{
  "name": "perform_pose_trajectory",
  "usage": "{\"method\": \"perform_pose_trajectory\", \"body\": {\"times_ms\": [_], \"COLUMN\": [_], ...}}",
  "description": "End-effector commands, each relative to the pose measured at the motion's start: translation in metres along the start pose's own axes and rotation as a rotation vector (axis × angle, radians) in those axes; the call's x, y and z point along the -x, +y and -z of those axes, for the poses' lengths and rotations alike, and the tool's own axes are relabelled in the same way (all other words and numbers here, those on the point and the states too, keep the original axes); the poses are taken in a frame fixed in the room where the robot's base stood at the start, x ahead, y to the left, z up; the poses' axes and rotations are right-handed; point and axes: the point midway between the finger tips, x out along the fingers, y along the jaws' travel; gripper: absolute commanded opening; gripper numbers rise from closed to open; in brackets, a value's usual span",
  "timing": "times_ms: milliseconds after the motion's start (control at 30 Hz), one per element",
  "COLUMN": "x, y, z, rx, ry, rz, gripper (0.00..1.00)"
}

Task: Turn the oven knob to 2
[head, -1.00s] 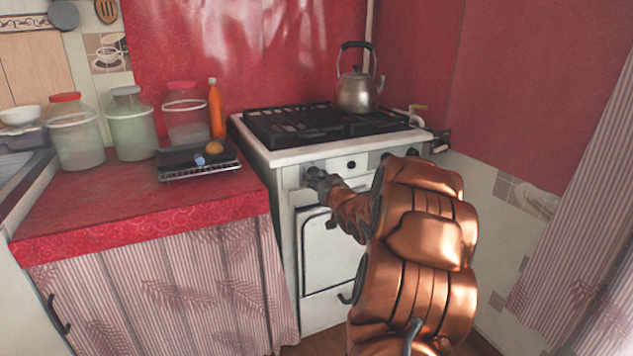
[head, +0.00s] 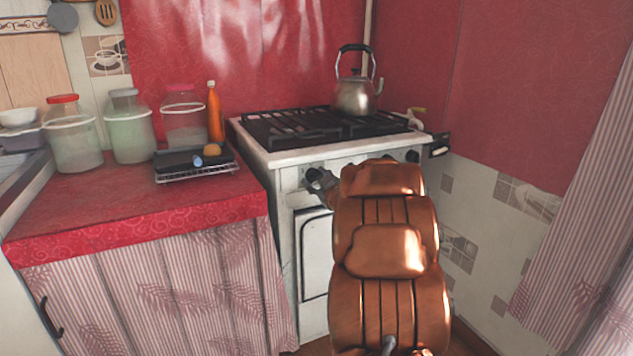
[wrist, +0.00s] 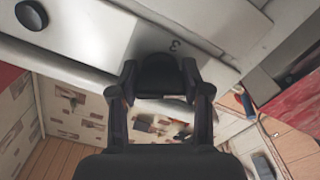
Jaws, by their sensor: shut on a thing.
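The white stove (head: 312,270) stands right of the counter, with its oven door (head: 315,245) shut. My gripper (head: 318,180) is at the left end of the stove's front panel, and my arm hides much of the front. In the wrist view my gripper (wrist: 158,82) is shut on the dark oven knob (wrist: 158,70), one finger on each side. A dark "3" mark (wrist: 174,46) shows on the white panel beside the knob. The knob's pointer cannot be made out, nor can a "2".
Another black knob (wrist: 31,14) sits farther along the panel. A metal kettle (head: 356,96) stands on the black grates (head: 290,128). The red counter (head: 110,215) at left holds several jars, an orange bottle (head: 215,112) and a dark tray (head: 180,165).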

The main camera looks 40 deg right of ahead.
Motion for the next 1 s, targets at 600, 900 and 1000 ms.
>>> {"method": "perform_pose_trajectory", "body": {"times_ms": [600, 900, 1000], "x": [-0.0001, 0.0002, 0.0023], "y": [0.0011, 0.0011, 0.0011], "z": [0.0018, 0.0006, 0.0002], "rx": [0.005, 0.004, 0.004], "ry": [0.003, 0.001, 0.000], "rz": [-0.002, -0.001, -0.001], "gripper": [0.69, 0.73, 0.73]}}
